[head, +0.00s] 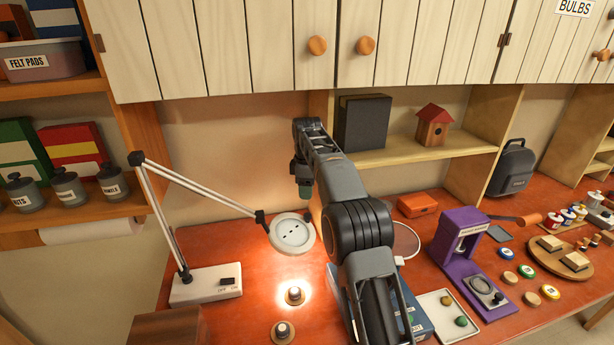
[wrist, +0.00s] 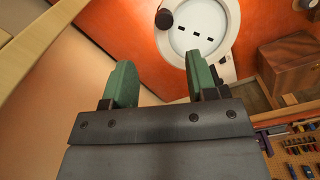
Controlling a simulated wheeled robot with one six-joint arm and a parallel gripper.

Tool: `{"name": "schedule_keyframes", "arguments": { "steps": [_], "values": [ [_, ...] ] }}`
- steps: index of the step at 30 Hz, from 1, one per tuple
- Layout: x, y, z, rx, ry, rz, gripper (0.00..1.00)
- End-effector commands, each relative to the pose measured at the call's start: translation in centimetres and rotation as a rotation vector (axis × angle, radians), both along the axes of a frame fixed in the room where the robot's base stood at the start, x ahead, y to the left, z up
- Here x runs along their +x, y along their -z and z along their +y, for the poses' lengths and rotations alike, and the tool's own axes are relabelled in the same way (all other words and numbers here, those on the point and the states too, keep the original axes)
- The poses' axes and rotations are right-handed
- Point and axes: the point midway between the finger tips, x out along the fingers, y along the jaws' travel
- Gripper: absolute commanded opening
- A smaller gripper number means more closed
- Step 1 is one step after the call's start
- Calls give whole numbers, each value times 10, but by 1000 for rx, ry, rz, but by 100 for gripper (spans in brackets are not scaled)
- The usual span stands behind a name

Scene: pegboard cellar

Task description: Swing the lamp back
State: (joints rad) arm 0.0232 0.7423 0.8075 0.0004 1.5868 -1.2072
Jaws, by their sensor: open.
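The lamp has a white base (head: 205,285) with a dark switch at the left of the red worktop. Its thin white jointed arm (head: 205,190) rises, bends at a dark elbow and slopes down right to a round white head (head: 292,233). Light falls on the worktop below the head. My gripper (head: 304,188) is above the head and apart from it. In the wrist view its two green fingers (wrist: 161,80) are spread with nothing between them. The lamp head (wrist: 200,32) shows beyond the fingers, with a dark joint (wrist: 165,18) at its edge.
Two small round fittings (head: 294,296) stand below the lamp head. A purple machine (head: 458,245), a white tray (head: 447,312) and an orange box (head: 417,205) are to the right. A shelf with a dark box (head: 363,122) is behind my arm; cabinet doors (head: 230,45) hang above.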

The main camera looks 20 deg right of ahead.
Motion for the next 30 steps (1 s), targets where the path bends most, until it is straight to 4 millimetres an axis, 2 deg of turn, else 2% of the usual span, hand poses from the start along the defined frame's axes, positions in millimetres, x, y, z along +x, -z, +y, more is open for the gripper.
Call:
{"name": "schedule_keyframes", "arguments": {
  "steps": [1, 4, 9, 25, 30],
  "values": [
    [1, -10, 0, 0, 0, -2, 52],
    [0, -25, 0, 1, 0, -1, 52],
    [0, -41, 0, 0, 0, -1, 52],
    [0, -46, 0, 0, 11, 0, 52],
    [10, -41, 0, 3, 157, -46, 52]
  ]
}}
